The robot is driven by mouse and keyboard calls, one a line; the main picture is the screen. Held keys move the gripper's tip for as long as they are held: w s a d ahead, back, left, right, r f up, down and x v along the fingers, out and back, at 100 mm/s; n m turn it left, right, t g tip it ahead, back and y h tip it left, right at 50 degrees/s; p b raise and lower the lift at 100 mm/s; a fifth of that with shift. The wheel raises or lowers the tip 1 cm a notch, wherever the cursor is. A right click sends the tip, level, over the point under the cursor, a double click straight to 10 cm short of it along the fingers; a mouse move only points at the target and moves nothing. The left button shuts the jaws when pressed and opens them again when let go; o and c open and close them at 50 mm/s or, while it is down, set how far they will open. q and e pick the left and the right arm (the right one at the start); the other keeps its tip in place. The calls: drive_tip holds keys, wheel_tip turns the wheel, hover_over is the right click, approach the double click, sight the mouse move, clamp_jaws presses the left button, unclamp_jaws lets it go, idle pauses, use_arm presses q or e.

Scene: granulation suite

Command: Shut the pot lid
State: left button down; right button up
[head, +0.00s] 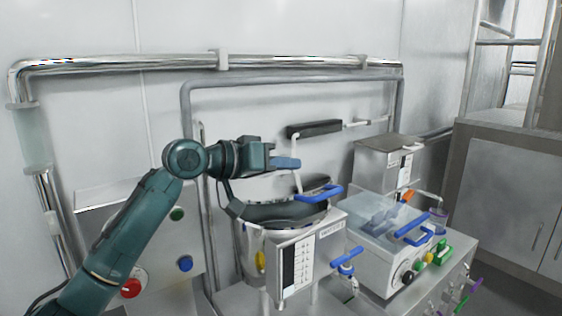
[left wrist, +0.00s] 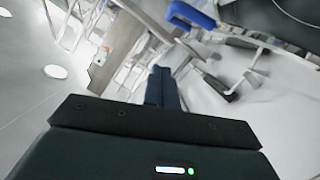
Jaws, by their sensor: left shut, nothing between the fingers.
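The pot (head: 252,240) is a metal vessel in the middle of the head view, behind a white control box. Its dark lid (head: 268,214) lies over the top, with a blue handle (head: 318,194) at its right. I cannot tell whether the lid sits fully on the rim. My left gripper (head: 290,163) is shut and empty, above the lid and up-left of the blue handle, apart from it. In the left wrist view its closed fingers (left wrist: 166,88) point away, and a blue handle (left wrist: 190,14) shows beyond them. My right gripper is not in view.
The white control box (head: 298,265) stands in front of the pot, with a blue-handled valve (head: 346,258) at its right. A machine with a clear cover (head: 372,212) stands further right. Pipes (head: 300,64) run along the wall. A panel with buttons (head: 160,250) is at left.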

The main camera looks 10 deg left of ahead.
use_arm(q)
drive_tip(key=w+d+f+p, duration=0.2)
drive_tip(key=d+f, duration=0.3)
drive_tip(key=d, duration=0.1)
drive_tip(key=shift+w, duration=0.4)
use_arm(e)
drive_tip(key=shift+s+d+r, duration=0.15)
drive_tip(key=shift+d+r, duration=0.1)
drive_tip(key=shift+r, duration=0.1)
